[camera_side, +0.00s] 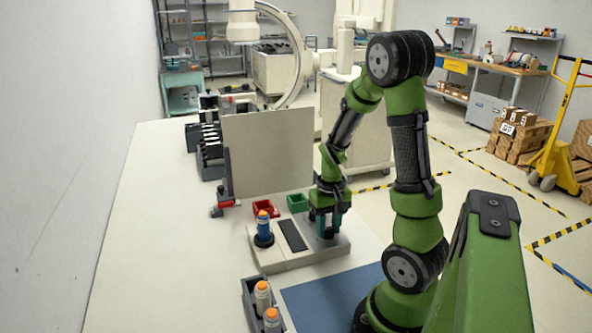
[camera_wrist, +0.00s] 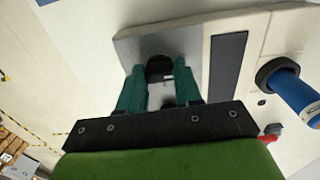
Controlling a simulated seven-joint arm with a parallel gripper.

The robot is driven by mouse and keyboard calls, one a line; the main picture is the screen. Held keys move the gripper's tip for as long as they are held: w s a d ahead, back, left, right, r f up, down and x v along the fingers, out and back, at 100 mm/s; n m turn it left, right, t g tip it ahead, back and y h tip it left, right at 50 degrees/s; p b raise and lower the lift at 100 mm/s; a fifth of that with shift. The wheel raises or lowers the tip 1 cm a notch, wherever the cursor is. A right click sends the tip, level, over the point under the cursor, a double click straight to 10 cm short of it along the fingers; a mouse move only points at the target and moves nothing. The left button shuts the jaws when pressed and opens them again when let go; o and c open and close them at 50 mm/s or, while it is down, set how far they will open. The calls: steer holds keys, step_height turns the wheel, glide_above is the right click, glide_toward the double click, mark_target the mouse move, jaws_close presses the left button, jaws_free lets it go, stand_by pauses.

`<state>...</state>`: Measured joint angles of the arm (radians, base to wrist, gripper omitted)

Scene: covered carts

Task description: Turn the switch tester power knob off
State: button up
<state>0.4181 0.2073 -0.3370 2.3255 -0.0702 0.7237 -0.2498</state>
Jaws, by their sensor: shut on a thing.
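The switch tester (camera_side: 290,263) is a low pale box on the table. Its right end carries a grey metal plate, seen in the wrist view (camera_wrist: 130,45). A dark round knob (camera_wrist: 160,67) sits on that plate. My gripper (camera_side: 328,228) points down over this end of the tester. In the wrist view my gripper (camera_wrist: 160,72) has its teal fingers on either side of the knob, shut on it. The fingers hide the knob in the side view. Any mark showing which way the knob points cannot be made out.
Red (camera_side: 265,207) and green (camera_side: 298,202) bins stand behind. A grey panel (camera_side: 268,150) rises farther back. More orange-topped cylinders (camera_side: 263,297) stand in front.

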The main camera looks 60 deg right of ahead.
mark_target(328, 228)
stand_by(0.4)
steer(key=o, duration=1)
steer(key=shift+o, duration=0.2)
steer(key=shift+r, duration=0.1)
step_height(328, 228, up, 17)
steer(key=w+a+r+n+t+y, duration=0.1)
steer(key=a+n+t, duration=0.1)
steer(key=a, duration=0.9)
steer(key=w+a+r+n+t+y, duration=0.1)
steer(key=a+n+t, duration=0.2)
steer(key=a, duration=0.8)
steer(key=shift+a+r+t, duration=0.25)
steer(key=shift+a+t, duration=0.15)
steer(key=shift+t, duration=0.7)
